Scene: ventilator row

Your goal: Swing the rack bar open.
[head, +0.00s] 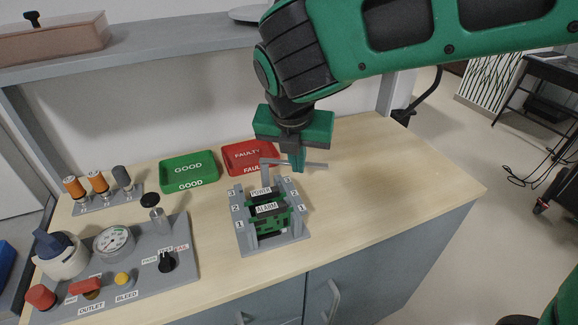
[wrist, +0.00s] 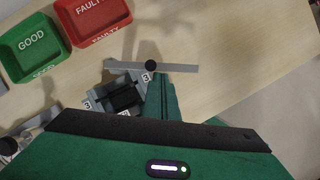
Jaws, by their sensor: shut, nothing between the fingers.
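The rack (head: 272,243) is a grey frame with numbered side walls and green-and-black modules labelled POWER and ALARM inside. Its thin grey bar (head: 316,165) runs across at the rack's back end and sticks out past the right side. In the wrist view the bar (wrist: 183,68) has a round black knob (wrist: 151,66) on it. My gripper (head: 298,168) is shut and empty, pointing down at the bar. In the wrist view its fingertips (wrist: 157,80) are right beside the bar, near the knob. I cannot tell whether they touch it.
A green GOOD tray (head: 188,170) and a red FAULTY tray (head: 247,157) lie behind and left of the rack. A control panel (head: 140,262) with gauge and knobs stands at left. The worktop (head: 400,185) right of the rack is clear. A shelf (head: 150,55) runs above.

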